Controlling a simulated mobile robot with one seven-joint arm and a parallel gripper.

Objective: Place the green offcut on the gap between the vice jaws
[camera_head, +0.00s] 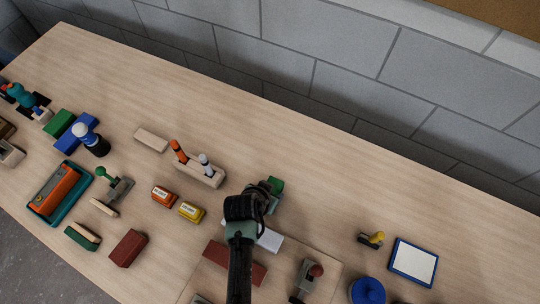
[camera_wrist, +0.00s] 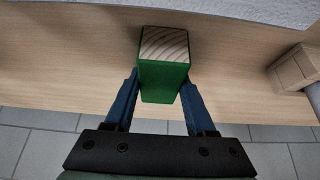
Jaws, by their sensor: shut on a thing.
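The green offcut (camera_wrist: 163,82) is a painted green block with a bare wood-grain end. In the wrist view it sits between the two blue fingers of my gripper (camera_wrist: 160,95), which is shut on it. In the head view my gripper (camera_head: 268,192) is over the middle of the bench, and only a small part of the offcut (camera_head: 277,185) shows beyond it. I cannot tell whether the offcut touches the bench. I cannot make out the vice jaws with certainty. Small grey fixtures with a green knob (camera_head: 116,187), a red knob (camera_head: 307,280) and a yellow knob (camera_head: 371,240) stand apart from it.
A wooden rack (camera_head: 200,174) with upright handles stands left of my gripper. A white sheet (camera_head: 268,239) and a dark red batten (camera_head: 235,263) lie nearer. A blue-rimmed tray (camera_head: 413,262) is at right. Orange and yellow blocks lie left. The bench behind the gripper is clear up to the wall.

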